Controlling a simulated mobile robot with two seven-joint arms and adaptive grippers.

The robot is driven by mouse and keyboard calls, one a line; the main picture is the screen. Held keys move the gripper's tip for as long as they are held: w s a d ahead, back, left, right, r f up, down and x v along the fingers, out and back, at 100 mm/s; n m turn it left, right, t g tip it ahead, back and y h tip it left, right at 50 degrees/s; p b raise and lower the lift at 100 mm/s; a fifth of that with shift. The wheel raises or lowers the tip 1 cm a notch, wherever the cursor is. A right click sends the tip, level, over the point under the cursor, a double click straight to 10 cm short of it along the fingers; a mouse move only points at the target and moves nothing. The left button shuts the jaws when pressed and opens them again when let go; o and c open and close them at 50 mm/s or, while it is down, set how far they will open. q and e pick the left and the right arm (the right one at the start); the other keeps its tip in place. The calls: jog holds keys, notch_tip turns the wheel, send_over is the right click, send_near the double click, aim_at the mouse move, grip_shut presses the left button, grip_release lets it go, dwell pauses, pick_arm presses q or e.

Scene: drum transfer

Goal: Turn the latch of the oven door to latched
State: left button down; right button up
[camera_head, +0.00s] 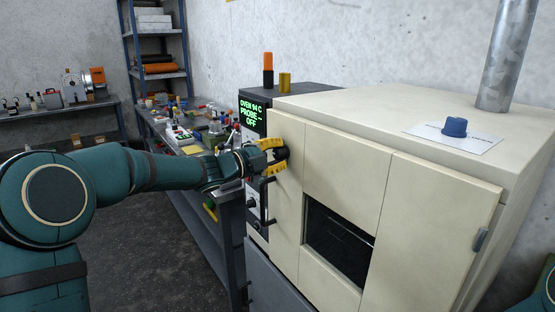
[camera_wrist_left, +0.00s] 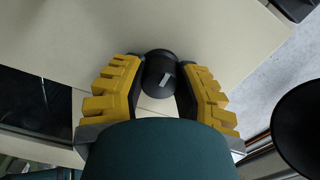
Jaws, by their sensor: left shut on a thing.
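The oven (camera_head: 400,110) is a large cream box, and its door (camera_head: 345,160) has a dark window (camera_head: 338,238). The door looks closed. The latch is a round black knob (camera_wrist_left: 159,72) with a short white mark that runs slantwise in the left wrist view. My left gripper (camera_head: 279,155) has yellow, ridged fingers and is at the upper left of the oven front. In the left wrist view the gripper (camera_wrist_left: 160,84) has its fingers on both sides of the knob, shut on it. In the head view the fingers mostly hide the knob. My right gripper is not in view.
A green-lit display (camera_head: 252,115) reads OVEN 94 C, PROBE --, OFF. A dark vertical handle (camera_head: 267,201) is below my left gripper. A cluttered workbench (camera_head: 185,180) stands left of the oven. A blue knob (camera_head: 455,127) sits on a white sheet on the oven top.

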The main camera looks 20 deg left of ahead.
pick_arm(q)
jog(key=shift+d+r+m, duration=0.1)
jog(key=shift+r+m, duration=0.05)
jog(key=shift+m, duration=0.15)
jog(key=c, duration=0.6)
grip_release()
jog(key=shift+s+a, duration=0.2)
jog(key=v, duration=1.1)
jog(key=shift+s, duration=0.2)
jog(key=shift+a, duration=0.15)
